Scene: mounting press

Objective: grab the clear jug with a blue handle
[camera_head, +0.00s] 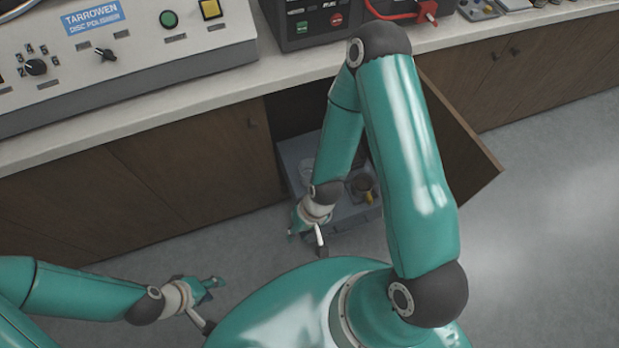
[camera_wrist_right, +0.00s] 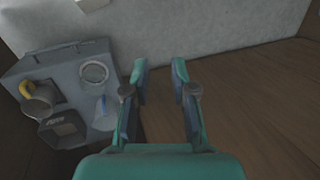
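A round clear vessel (camera_wrist_right: 94,72) stands in the grey drawer or tray in the right wrist view. A pale-blue piece (camera_wrist_right: 103,108) beside it looks like its handle, though the join is unclear. The vessel shows faintly in the head view (camera_head: 308,168), partly behind my right arm. My right gripper (camera_wrist_right: 160,76) is open and empty, to the right of the vessel and apart from it; in the head view it is at the tray's left front (camera_head: 304,222). My left gripper (camera_head: 207,287) is low on the left, far from the tray; its fingers are too small to judge.
The grey tray (camera_wrist_right: 65,60) also holds a jug with a yellow handle (camera_wrist_right: 38,98) and a dark square container (camera_wrist_right: 63,128). It sits at an open cabinet with a wooden door (camera_head: 465,150) swung out right. The counter (camera_head: 160,112) is above. Floor is clear at right.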

